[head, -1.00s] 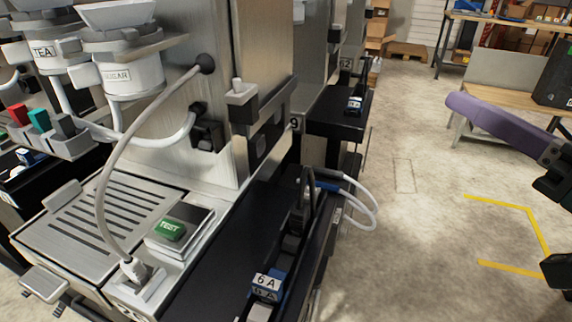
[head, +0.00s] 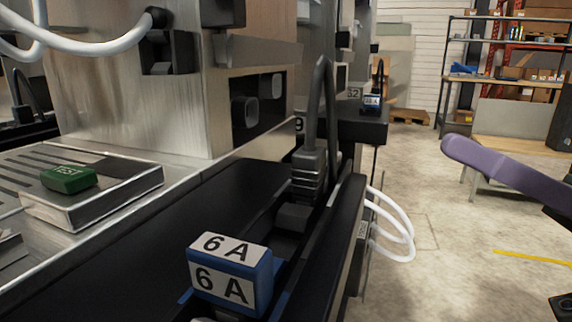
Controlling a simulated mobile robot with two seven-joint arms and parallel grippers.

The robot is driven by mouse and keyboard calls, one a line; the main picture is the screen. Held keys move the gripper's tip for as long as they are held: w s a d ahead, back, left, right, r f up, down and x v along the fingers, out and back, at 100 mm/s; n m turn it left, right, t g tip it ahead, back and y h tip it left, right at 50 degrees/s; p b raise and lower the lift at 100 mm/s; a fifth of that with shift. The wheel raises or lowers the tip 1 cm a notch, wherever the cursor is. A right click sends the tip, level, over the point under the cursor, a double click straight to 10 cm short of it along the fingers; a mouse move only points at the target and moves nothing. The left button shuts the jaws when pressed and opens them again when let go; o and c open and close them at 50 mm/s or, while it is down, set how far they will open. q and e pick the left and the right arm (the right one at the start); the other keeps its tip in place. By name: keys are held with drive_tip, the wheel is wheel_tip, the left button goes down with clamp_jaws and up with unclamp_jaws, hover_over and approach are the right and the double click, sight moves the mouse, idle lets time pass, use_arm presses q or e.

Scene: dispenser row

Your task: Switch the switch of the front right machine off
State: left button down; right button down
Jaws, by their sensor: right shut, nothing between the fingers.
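A metal dispenser machine (head: 130,100) fills the left of the head view, its upper part cut off. A dark panel on its side holds two rocker-like switches, a nearer switch (head: 245,112) and a farther switch (head: 277,86). I cannot tell their on or off position, nor which machine the task means. A green TEST button (head: 70,179) sits on a box on its base. My right gripper (head: 455,152) shows as a purple piece at the right edge, shut and empty, over the open floor and apart from the machine. My left gripper is out of view.
A black ledge (head: 150,240) runs along the machine's side, with a blue block marked 6 A (head: 232,275) and a black plug (head: 308,170) with an upright cable. White hoses (head: 395,225) loop out beyond it. Open floor (head: 430,270) lies right; shelves (head: 505,50) stand behind.

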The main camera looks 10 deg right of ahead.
wheel_tip(320, 180, up, 3)
hover_over(351, 191)
drive_tip(key=shift+d+r, duration=0.15)
drive_tip(key=shift+d, duration=0.3)
drive_tip(key=f, duration=0.1)
drive_tip(key=f+b, duration=0.1)
drive_tip(key=f, duration=0.1)
drive_tip(key=shift+w+a, duration=0.1)
drive_tip(key=shift+a, duration=0.3)
drive_tip(key=shift+f+b, duration=0.3)
drive_tip(key=shift+f, duration=0.2)
